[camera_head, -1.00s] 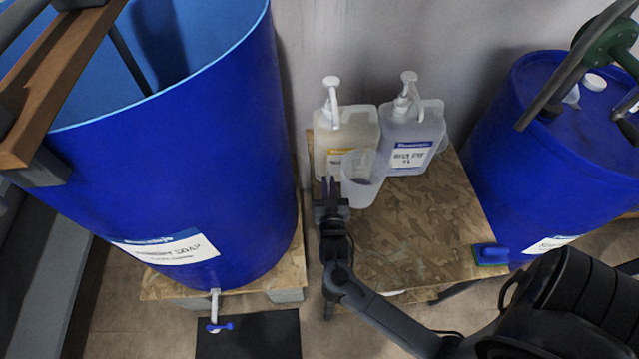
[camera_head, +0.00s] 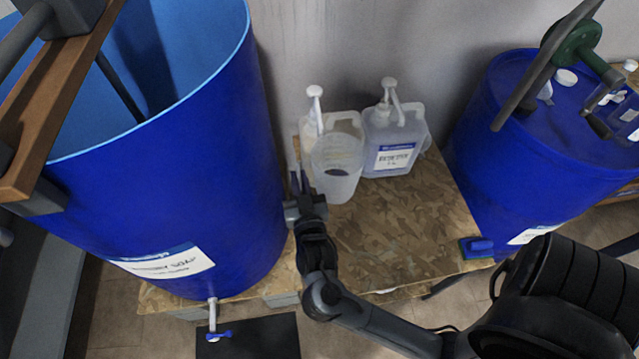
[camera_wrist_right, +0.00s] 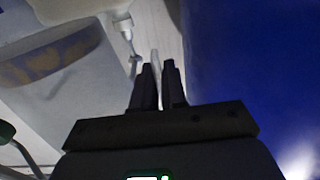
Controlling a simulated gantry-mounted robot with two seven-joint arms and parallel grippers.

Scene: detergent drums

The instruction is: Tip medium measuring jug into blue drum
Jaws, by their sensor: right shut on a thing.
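The measuring jug (camera_head: 338,168) is translucent and roughly upright, with a darker patch low inside it. It is in front of the pump containers in the head view. My right gripper (camera_head: 301,188) is at its left side, with its fingers close together on what looks like the handle. The right wrist view shows my right gripper (camera_wrist_right: 159,80) with a pale strip between the fingers and a large clear vessel at left, probably the jug. The large open blue drum (camera_head: 190,170) stands just left of the gripper. Its blue wall (camera_wrist_right: 250,70) fills the right of the wrist view. My left gripper is not seen.
Two pump containers, one cream (camera_head: 311,130) and one clear (camera_head: 396,135), stand behind the jug on a wooden board (camera_head: 400,220). A closed blue drum (camera_head: 540,160) stands at right. A wooden beam (camera_head: 60,100) crosses the open drum's left rim.

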